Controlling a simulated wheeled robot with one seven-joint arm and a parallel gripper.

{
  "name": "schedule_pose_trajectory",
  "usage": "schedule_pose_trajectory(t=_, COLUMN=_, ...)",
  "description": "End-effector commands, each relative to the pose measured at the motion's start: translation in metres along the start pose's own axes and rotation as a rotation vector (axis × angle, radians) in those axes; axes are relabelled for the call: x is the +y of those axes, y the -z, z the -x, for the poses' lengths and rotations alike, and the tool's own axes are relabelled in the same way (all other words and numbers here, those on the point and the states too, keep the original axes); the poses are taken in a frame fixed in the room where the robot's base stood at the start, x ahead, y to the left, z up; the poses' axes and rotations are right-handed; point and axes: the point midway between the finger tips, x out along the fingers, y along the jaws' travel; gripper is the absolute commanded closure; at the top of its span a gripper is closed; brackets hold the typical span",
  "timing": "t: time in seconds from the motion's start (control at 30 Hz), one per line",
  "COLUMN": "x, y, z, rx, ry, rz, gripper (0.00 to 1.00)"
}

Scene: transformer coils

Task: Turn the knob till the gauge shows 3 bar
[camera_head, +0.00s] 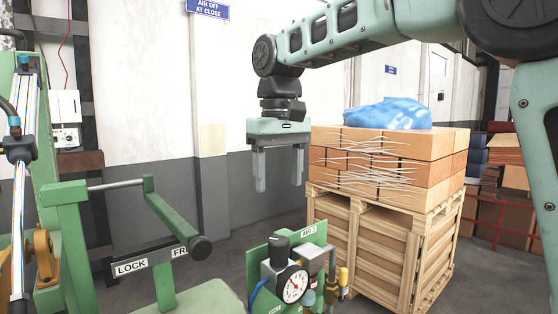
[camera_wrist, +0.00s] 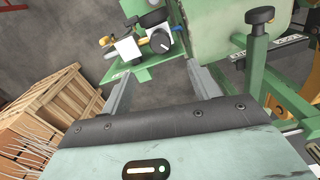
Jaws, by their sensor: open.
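The pressure gauge (camera_head: 292,285) has a white round face with a red needle, on a green panel (camera_head: 257,262) at the bottom centre of the head view. Its numbers are too small to read. The black knob (camera_head: 279,248) sits on top of the regulator, just behind and left of the gauge. In the wrist view the knob (camera_wrist: 160,41) shows as a dark disc with a pale mark, beyond the fingers. My gripper (camera_head: 278,187) is open and empty, pointing down, above the knob and apart from it. In the wrist view its fingers (camera_wrist: 161,88) are spread wide.
A wooden crate (camera_head: 375,245) stacked with brown boxes (camera_head: 385,160) stands right of the panel. Left is a green machine (camera_head: 70,230) with a black-ended lever (camera_head: 199,247) and a LOCK label (camera_head: 130,267). Brass and yellow fittings (camera_head: 343,278) stick out right of the gauge.

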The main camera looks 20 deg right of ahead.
Motion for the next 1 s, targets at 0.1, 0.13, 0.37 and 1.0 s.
schedule_pose_trajectory(t=0.1, x=0.000, y=0.001, z=0.020, rx=0.003, ry=0.000, rz=0.000, gripper=0.39)
schedule_pose_trajectory(t=0.13, x=0.000, y=0.001, z=0.024, rx=0.003, ry=0.000, rz=0.000, gripper=0.39)
schedule_pose_trajectory(t=0.37, x=0.000, y=0.000, z=0.039, rx=0.001, ry=0.000, rz=0.000, gripper=0.39)
schedule_pose_trajectory(t=1.0, x=-0.016, y=-0.008, z=0.012, rx=-0.005, ry=0.014, rz=0.042, gripper=0.39)
